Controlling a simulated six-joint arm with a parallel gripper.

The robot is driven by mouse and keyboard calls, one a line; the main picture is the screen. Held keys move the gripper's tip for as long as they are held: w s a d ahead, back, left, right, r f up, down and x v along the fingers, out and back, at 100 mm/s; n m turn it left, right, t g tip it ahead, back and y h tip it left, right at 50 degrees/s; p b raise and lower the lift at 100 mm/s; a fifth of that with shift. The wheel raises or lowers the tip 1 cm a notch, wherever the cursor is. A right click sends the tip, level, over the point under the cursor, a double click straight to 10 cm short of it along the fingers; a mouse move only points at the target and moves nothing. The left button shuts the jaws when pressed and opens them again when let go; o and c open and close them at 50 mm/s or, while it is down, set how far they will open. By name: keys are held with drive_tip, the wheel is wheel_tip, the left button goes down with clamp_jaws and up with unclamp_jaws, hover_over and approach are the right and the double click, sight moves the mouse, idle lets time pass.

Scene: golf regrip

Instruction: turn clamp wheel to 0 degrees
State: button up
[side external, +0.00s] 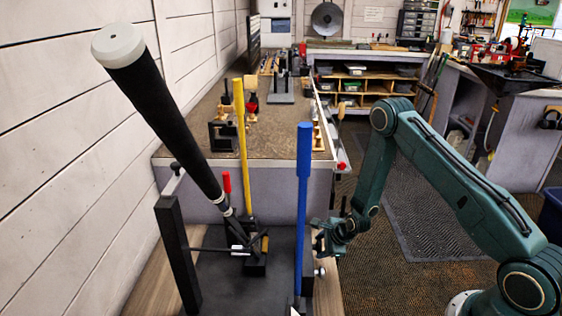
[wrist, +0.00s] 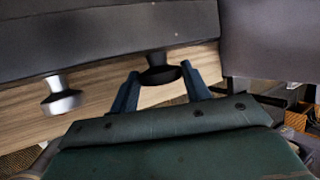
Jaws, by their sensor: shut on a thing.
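The black clamp wheel (wrist: 162,75) is a flared knob on the side of a dark block in the wrist view. My gripper (wrist: 160,68) has one finger on each side of it and is shut on it. In the side view my gripper (side external: 320,236) reaches in from the right, at the right side of the dark clamp stand (side external: 220,285). There the wheel is hidden by the fingers, and its angle cannot be read. A black golf grip (side external: 160,115) with a white end cap leans up to the left from the stand.
A silver knob (wrist: 61,96) sits left of the wheel; it also shows below my gripper in the side view (side external: 320,271). An upright blue handle (side external: 303,210) stands just left of my gripper. A yellow handle (side external: 243,150) and a red one (side external: 227,184) stand further left.

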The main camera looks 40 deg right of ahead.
drive_tip(key=shift+s+f+t+h, duration=0.15)
drive_tip(key=shift+t+h, duration=0.35)
drive_tip(key=shift+t, duration=0.1)
drive_tip(key=shift+n, duration=0.3)
drive_tip(key=o, duration=1)
drive_tip(key=shift+a, duration=0.1)
drive_tip(key=shift+v, duration=6.9)
drive_tip(key=shift+a, duration=0.1)
drive_tip(key=shift+c, duration=0.2)
